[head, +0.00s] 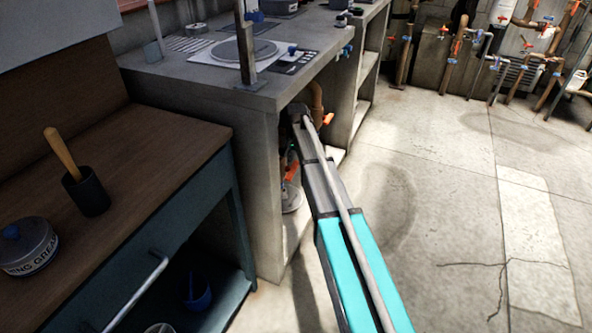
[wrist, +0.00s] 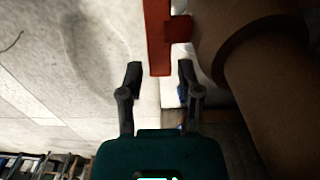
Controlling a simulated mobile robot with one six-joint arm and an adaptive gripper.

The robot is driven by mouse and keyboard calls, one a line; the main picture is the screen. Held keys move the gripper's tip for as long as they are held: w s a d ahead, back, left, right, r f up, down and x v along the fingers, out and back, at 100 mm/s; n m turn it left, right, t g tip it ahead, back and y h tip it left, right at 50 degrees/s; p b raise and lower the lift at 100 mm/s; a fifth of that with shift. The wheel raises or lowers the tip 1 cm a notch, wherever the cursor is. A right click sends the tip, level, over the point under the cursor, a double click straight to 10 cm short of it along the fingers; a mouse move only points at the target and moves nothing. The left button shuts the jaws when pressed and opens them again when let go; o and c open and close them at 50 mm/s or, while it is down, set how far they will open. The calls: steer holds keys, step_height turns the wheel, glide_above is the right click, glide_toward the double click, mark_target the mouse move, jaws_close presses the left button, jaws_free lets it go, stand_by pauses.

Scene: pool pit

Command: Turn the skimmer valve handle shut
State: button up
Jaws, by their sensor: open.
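In the wrist view a flat red valve handle (wrist: 158,38) comes down from the top edge, its lower end between my fingertips. My gripper (wrist: 161,73) is open, one finger on each side of that end; I see no clear contact. A red stub (wrist: 179,29) joins the handle to a thick brown pipe (wrist: 275,75) at right. In the head view my arm reaches under the concrete counter, and my gripper is mostly hidden there.
The concrete counter (head: 190,88) and its side wall (head: 255,190) stand close left of my arm. A workbench (head: 140,160) at left holds a dark cup (head: 91,196) and a grease tin (head: 28,247). The floor (head: 440,200) at right is clear. More pipes stand at the back.

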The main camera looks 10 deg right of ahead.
mark_target(296, 163)
steer(key=shift+f+b, duration=1.25)
steer(key=shift+f, duration=0.3)
steer(key=shift+c, duration=0.3)
jaws_close()
